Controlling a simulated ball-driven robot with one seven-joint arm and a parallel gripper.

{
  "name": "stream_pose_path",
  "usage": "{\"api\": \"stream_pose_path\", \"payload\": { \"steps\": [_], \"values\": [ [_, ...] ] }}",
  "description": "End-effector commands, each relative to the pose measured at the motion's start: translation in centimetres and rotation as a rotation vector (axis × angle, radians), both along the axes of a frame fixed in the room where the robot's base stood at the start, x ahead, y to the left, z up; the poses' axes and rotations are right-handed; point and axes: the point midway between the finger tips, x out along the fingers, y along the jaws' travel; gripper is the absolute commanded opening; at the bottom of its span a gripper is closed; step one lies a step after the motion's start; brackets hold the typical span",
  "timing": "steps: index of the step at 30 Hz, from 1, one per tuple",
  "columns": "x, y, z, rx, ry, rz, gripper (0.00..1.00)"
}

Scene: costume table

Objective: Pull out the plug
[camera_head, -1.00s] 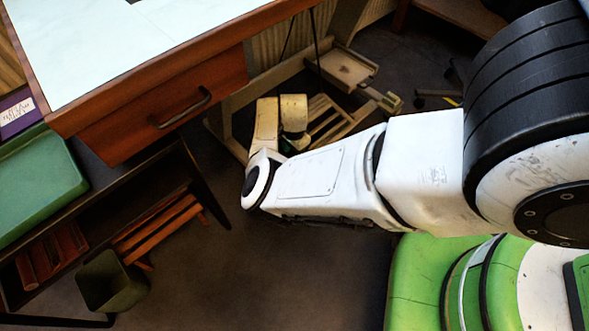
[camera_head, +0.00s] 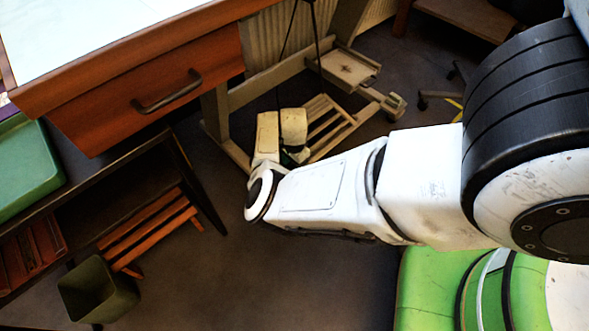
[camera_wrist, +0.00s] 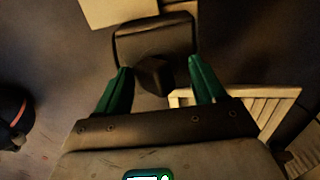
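In the wrist view my gripper (camera_wrist: 160,80) has its two green fingers apart. A small dark block (camera_wrist: 153,77) shows between the fingertips, with gaps beside it, wider on the right. It adjoins a larger dark box (camera_wrist: 155,38) just beyond the fingertips. The small block looks like the plug and the box its socket, but both are too dark to be sure. In the head view my gripper is mostly hidden behind my white arm, low by the floor. A thin black cord (camera_head: 286,45) hangs from the desk towards that spot.
The desk (camera_head: 130,45) with a wooden drawer (camera_head: 150,90) stands upper left. A low wooden rack (camera_head: 325,128) and a pale wooden frame (camera_head: 345,68) lie beyond my gripper. A green bin (camera_head: 98,290) and a dark shelf (camera_head: 130,215) stand left. Floor is clear at lower middle.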

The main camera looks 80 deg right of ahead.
Motion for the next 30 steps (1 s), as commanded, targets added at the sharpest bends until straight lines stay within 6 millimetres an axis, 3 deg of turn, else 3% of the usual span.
{"api": "stream_pose_path", "payload": {
  "steps": [30],
  "values": [
    [-0.88,0.51,-0.48,0.007,0.004,-0.003,0.68]
  ]
}}
